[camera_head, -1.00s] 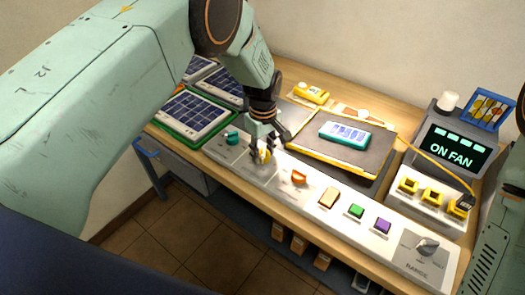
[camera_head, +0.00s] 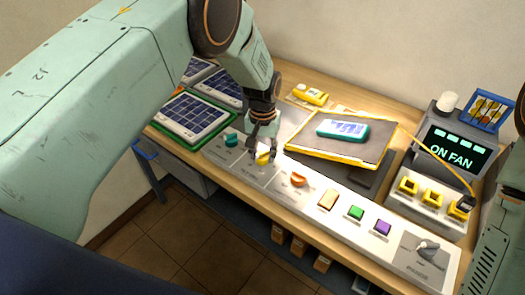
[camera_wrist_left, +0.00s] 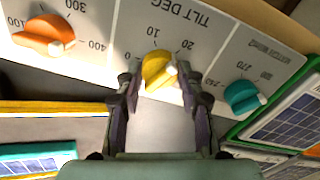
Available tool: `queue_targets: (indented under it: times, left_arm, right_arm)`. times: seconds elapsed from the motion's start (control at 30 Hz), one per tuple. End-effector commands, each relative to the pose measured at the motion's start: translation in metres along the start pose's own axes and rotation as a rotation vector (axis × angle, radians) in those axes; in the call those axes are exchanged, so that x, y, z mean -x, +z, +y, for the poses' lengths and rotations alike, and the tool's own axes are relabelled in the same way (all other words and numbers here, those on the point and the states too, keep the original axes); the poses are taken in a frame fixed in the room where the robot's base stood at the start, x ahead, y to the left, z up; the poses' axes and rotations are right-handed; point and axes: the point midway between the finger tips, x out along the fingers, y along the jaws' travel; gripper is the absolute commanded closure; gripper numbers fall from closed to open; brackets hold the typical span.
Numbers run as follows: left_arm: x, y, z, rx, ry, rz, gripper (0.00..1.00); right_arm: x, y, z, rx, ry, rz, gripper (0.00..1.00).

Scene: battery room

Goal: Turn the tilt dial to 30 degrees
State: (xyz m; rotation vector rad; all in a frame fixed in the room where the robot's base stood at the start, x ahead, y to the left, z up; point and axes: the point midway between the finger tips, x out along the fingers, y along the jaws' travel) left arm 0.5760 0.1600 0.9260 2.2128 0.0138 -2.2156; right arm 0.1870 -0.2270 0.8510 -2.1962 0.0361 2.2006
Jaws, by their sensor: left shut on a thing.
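The tilt dial (camera_wrist_left: 158,70) is a yellow knob with a pale tip, under the upside-down label TILT DEG in the left wrist view. Any further mark there is hidden. My left gripper (camera_wrist_left: 155,84) is shut on the dial, one finger on each side. In the head view the dial (camera_head: 263,158) shows under my left gripper (camera_head: 261,149). My right gripper is out of view.

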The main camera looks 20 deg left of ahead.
Motion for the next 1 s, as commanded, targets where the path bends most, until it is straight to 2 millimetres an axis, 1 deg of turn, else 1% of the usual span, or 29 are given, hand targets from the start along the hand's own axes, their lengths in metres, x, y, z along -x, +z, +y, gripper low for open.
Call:
queue_targets:
  times: [0.03, 0.7, 1.0]
  left_arm:
    - [0.0024, -0.0015, 0.0004, -0.043, 0.0, 0.003, 0.94]
    - [0.0023, -0.001, -0.0008, -0.679, -0.001, 0.001, 0.94]
    - [0.0026, -0.0012, -0.0013, -0.931, -0.002, 0.001, 0.94]
  right_arm:
    - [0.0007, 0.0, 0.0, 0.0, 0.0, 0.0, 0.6]
    - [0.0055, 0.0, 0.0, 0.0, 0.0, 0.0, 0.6]
    - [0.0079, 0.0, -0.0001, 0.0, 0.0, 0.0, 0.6]
